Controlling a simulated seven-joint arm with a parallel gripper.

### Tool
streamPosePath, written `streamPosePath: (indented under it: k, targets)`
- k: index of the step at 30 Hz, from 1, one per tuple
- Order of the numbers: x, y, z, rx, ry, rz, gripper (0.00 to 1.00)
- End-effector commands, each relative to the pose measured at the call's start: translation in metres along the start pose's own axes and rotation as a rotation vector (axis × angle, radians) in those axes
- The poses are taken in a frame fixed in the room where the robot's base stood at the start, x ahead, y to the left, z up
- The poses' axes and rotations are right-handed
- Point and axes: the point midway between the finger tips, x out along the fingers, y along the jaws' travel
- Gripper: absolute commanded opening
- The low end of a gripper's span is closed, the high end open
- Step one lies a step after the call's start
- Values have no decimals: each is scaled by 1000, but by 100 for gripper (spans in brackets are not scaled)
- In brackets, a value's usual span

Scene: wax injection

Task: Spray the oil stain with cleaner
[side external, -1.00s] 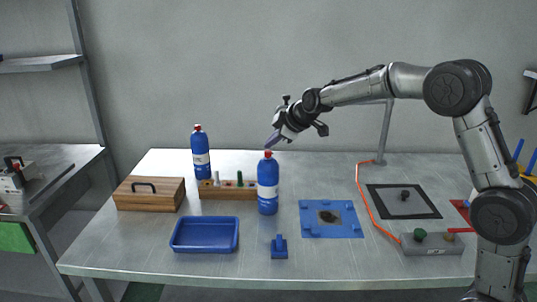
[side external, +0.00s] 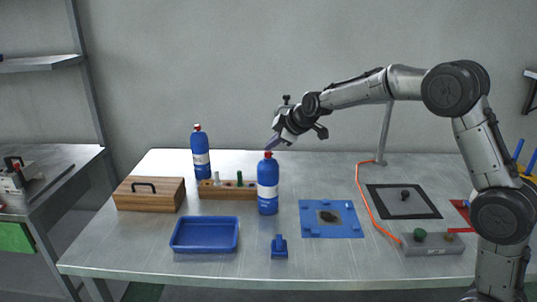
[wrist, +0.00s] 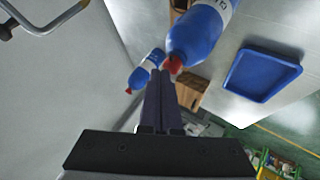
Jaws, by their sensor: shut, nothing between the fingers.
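Two blue bottles with red caps and white labels stand upright on the table. The nearer bottle (side external: 268,186) is at mid-table, and it also shows in the wrist view (wrist: 196,35). The farther bottle (side external: 201,155) is behind and to the left; it shows in the wrist view too (wrist: 140,76). A dark stain (side external: 328,217) lies in the middle of a blue square plate (side external: 345,231) to the right of the nearer bottle. My gripper (side external: 269,147) is shut and empty, just above the nearer bottle's cap; contact cannot be told.
A wooden box (side external: 150,200), a wooden rack with pegs (side external: 228,193), a blue tray (side external: 205,249) and a small blue block (side external: 279,247) occupy the left and front. An orange cable (side external: 364,203) runs to a grey control box (side external: 432,245) at the right.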

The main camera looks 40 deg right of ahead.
Motion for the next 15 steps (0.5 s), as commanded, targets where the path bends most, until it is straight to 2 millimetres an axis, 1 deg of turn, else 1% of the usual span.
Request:
streamPosePath:
  k: [9, 15]
  targets:
    - [1, -1, 1, 0, -1, -1, 0]
    - [-4, 3, -3, -1, 1, 1, 0]
